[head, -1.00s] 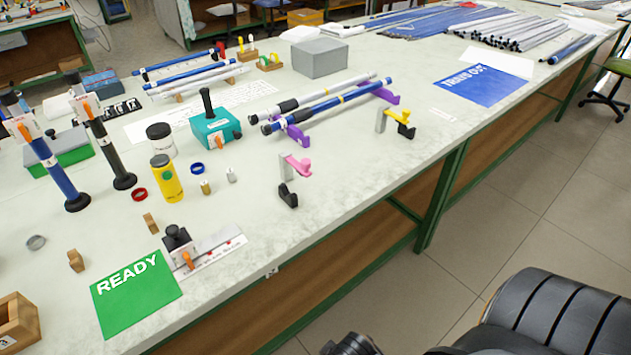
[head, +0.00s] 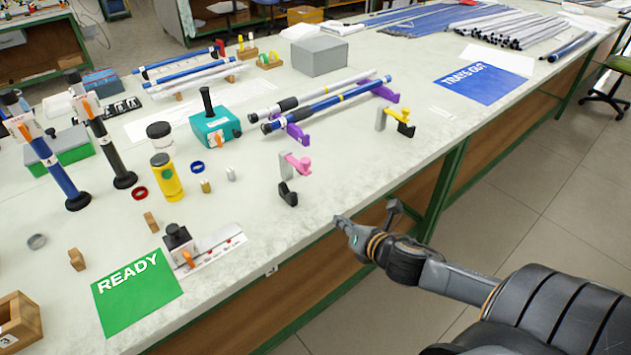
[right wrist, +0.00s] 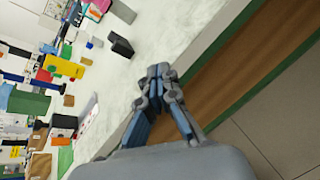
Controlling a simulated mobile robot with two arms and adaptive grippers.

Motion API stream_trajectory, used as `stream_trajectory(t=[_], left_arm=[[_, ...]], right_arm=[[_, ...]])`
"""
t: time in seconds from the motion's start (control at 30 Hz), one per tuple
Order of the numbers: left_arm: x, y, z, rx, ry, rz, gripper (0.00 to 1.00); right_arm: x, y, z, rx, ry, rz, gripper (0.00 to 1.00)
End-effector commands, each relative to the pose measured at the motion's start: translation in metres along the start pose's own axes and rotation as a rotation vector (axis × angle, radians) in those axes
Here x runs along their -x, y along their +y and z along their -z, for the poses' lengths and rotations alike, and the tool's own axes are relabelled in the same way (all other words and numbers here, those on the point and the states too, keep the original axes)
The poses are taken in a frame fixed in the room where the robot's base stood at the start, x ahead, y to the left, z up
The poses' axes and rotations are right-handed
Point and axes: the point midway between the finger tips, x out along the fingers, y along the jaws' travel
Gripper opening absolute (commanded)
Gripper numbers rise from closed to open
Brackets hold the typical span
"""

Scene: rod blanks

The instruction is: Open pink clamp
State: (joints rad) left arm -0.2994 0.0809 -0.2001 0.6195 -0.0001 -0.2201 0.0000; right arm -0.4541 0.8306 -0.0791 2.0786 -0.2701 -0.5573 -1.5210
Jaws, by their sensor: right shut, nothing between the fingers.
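The pink clamp (head: 298,163) is at the front edge of the bench, with a pink lever on a grey bracket and a black part (head: 288,194) below it. In the right wrist view its pink part (right wrist: 102,5) shows at the top edge, cut off, with the black part (right wrist: 120,45) beneath. My right gripper (head: 338,219) is shut and empty by the bench edge, to the right of and nearer than the clamp, apart from it. Its fingertips meet in the right wrist view (right wrist: 159,70). My left gripper is out of view.
A yellow clamp (head: 403,118) stands farther right on the same edge. Rods (head: 330,105) lie on purple rests behind. A teal box (head: 215,128), a yellow bottle (head: 166,178) and the green READY mat (head: 135,292) are left. The bench top around the pink clamp is mostly clear.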

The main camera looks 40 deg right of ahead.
Motion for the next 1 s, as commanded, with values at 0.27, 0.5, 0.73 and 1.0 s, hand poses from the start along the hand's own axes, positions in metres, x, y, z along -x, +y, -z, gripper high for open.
stream_trajectory(t=[0.27,0.5,0.73,1.0], left_arm=[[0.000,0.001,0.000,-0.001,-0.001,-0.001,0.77],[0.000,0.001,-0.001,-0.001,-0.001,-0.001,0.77],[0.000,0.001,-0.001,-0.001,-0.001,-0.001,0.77],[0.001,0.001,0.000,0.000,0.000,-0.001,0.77]], right_arm=[[-0.015,0.008,-0.039,0.553,-0.051,-0.155,0.00],[-0.015,0.009,-0.040,0.584,-0.054,-0.163,0.00],[-0.019,0.009,-0.040,0.581,-0.055,-0.162,0.00],[-0.046,0.015,-0.042,0.578,-0.058,-0.162,0.00]])
